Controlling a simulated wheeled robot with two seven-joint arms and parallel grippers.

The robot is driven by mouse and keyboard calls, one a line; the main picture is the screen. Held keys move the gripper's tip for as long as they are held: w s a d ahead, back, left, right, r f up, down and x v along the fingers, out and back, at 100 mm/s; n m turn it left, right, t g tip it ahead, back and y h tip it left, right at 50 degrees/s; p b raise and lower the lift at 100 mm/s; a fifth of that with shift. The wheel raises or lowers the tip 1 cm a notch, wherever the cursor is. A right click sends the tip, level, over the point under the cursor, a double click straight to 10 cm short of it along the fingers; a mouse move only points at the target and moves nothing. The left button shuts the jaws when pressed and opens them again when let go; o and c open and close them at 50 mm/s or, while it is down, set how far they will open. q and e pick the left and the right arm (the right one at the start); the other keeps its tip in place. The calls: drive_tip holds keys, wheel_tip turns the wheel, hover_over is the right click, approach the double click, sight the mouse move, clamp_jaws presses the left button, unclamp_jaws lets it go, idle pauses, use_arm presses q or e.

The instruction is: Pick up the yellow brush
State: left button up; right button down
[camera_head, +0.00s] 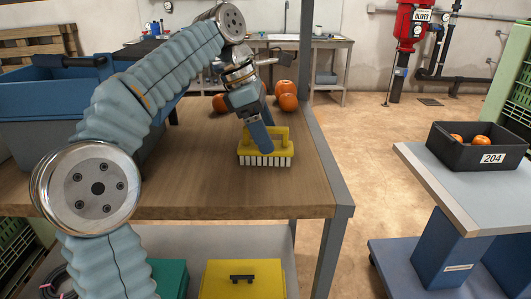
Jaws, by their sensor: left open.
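The yellow brush (280,150) stands on the wooden table top near its right side, with its pale bristles down and its handle up. My left gripper (263,140) reaches down from above, with its blue fingers at the left part of the brush handle. It is open. The fingers cover part of the handle, and I cannot tell whether they touch it. My right gripper is not in view.
Several orange pumpkins (288,102) lie behind the brush. A blue bin (40,98) stands on the table at left. A metal post (325,150) rises at the table's right edge. At right, a black crate (470,158) sits on a grey cart top (440,180).

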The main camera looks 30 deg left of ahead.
use_arm(q)
drive_tip(key=shift+x, duration=1.2)
drive_tip(key=shift+c, duration=0.2)
drive_tip(key=c, duration=1.2)
drive_tip(key=shift+r, duration=0.1)
wheel_tip(320, 180, up, 3)
drive_tip(key=shift+r+p, duration=0.1)
drive_tip(key=shift+p, duration=0.55)
drive_tip(key=s+d+r, duration=0.1)
drive_tip(key=s+r, duration=0.2)
drive_tip(key=s, duration=0.1)
drive_tip(key=s+d+r, duration=0.2)
drive_tip(key=s+r, duration=0.1)
drive_tip(key=s, duration=0.1)
drive_tip(key=s+d+r, duration=0.2)
drive_tip(key=s+r, duration=0.1)
drive_tip(key=s, duration=0.2)
drive_tip(key=shift+d+r+p, duration=0.15)
drive_tip(key=shift+r+p, duration=0.2)
